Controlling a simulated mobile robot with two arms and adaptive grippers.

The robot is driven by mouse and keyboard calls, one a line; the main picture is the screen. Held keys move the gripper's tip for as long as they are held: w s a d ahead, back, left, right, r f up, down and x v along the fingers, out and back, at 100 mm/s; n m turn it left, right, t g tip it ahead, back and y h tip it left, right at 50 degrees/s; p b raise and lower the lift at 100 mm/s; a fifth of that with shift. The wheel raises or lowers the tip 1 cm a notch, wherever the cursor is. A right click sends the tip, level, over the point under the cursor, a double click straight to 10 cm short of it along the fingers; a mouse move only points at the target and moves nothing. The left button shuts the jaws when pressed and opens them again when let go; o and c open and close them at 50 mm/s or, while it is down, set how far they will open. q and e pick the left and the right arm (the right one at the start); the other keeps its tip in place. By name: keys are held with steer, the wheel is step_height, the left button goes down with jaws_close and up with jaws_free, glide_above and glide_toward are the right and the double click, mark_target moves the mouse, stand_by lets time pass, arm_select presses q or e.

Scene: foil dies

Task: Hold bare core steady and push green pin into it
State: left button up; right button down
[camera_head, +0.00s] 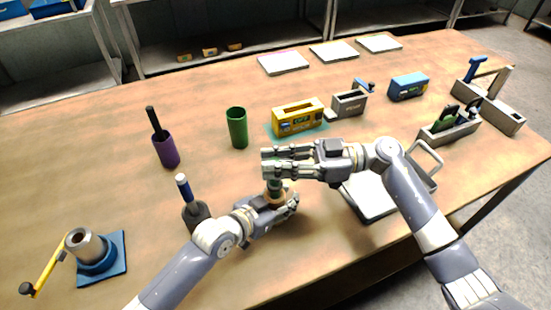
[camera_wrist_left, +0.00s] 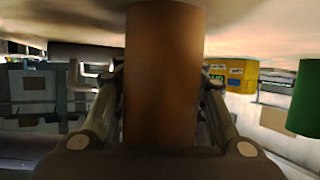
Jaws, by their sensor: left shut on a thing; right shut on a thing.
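The bare core is a tan-brown cylinder (camera_wrist_left: 163,75) standing between the fingers of my left gripper (camera_wrist_left: 163,130) in the left wrist view. In the head view, my left gripper (camera_head: 284,203) is shut around the core (camera_head: 275,198) near the table's front. My right gripper (camera_head: 268,162) is directly above it, its fingers pointing left and shut. A small dark green piece, apparently the green pin (camera_head: 274,184), shows between the right fingers and the core top. The right fingers hide its upper part, and I cannot tell how deep it sits in the core.
A green cup (camera_head: 237,128), a yellow box (camera_head: 297,117) and a grey box (camera_head: 348,103) stand behind the grippers. A purple holder (camera_head: 166,150) and a dark bottle-shaped holder (camera_head: 195,212) are at left. A blue-based crank device (camera_head: 95,257) is at front left. A pale tray (camera_head: 370,195) lies under my right arm.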

steer(key=c, duration=1.4)
jaws_free()
steer(key=d, duration=1.2)
steer(key=shift+w, duration=0.45)
steer(key=shift+r, duration=0.1)
